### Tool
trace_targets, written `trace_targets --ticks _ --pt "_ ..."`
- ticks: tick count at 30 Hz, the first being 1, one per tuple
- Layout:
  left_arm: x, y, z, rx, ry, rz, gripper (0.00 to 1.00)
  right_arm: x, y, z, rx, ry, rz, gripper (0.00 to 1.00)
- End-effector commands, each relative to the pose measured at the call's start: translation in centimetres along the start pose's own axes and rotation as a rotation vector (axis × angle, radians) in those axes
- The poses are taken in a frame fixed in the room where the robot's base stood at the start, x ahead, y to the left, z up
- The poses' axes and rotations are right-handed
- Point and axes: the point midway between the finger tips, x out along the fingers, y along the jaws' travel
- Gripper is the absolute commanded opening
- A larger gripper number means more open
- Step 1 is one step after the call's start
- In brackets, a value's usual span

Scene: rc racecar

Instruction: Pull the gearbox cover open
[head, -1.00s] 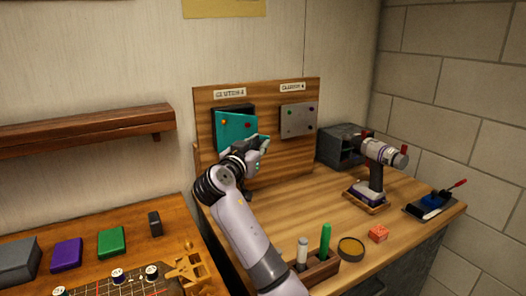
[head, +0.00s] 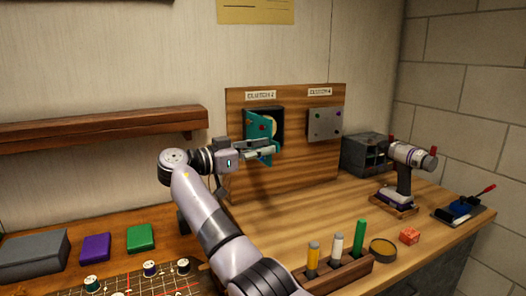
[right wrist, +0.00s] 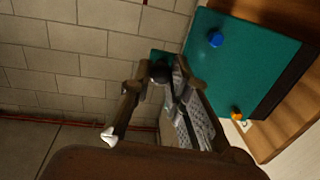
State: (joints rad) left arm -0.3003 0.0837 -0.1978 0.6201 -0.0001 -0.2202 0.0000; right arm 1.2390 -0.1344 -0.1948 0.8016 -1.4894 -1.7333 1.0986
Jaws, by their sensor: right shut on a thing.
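The teal gearbox cover (head: 258,124) is on the left half of the upright wooden board and stands swung out from its dark box (head: 279,112). Part of a pale round thing shows inside the box. My right gripper (head: 272,149) is shut on the cover's lower free edge, coming from the left. In the right wrist view the fingers (right wrist: 167,82) are closed at the teal cover (right wrist: 240,66), which has a blue knob and an orange knob; the exact contact is partly hidden. My left gripper is not in view.
A grey closed cover (head: 325,123) is on the board's right half. A drill (head: 405,170) stands on the right of the bench, with a dark drawer unit (head: 366,154) behind it. A marker holder (head: 335,272) is at the front. The bench before the board is clear.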

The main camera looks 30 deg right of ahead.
Motion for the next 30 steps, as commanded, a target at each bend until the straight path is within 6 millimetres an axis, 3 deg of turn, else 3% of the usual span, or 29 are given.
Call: trace_targets --ticks 20,21,30 --pt "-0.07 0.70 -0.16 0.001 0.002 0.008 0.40 0.00 0.08 -0.37 0.005 0.010 0.044 0.00" --pt "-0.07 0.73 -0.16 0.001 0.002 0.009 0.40 0.01 0.08 -0.38 0.005 0.010 0.044 0.19" --pt "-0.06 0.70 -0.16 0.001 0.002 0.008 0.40 0.00 0.10 -0.23 0.003 0.007 0.045 0.37"
